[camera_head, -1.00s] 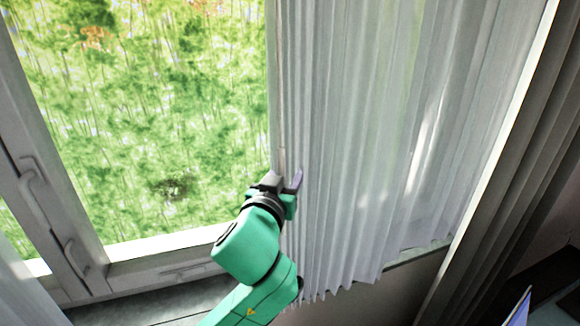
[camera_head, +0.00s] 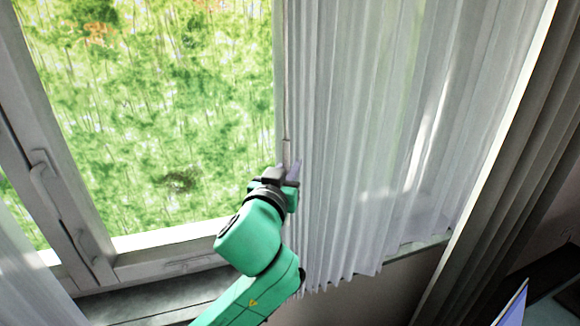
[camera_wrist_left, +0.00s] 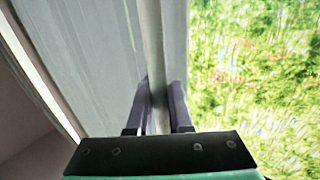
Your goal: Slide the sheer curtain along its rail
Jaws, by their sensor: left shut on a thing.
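The sheer curtain (camera_head: 370,130) is white and pleated and hangs over the right part of the window. A thin pale wand (camera_head: 287,80) hangs along its left edge and ends in a thicker handle. My left gripper (camera_head: 287,171) is at the lower end of this wand, beside the curtain's left edge. In the left wrist view, the purple fingers of the left gripper (camera_wrist_left: 160,108) are shut on the upright wand (camera_wrist_left: 155,45), with the curtain (camera_wrist_left: 85,60) to the left. The rail is out of view. My right gripper is not in view.
Uncovered window glass (camera_head: 150,120) lies left of the curtain, with green foliage behind it. The window frame has a handle (camera_head: 45,178) at the left. A darker heavy drape (camera_head: 505,170) hangs at the right. A sill (camera_head: 150,298) runs below the window.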

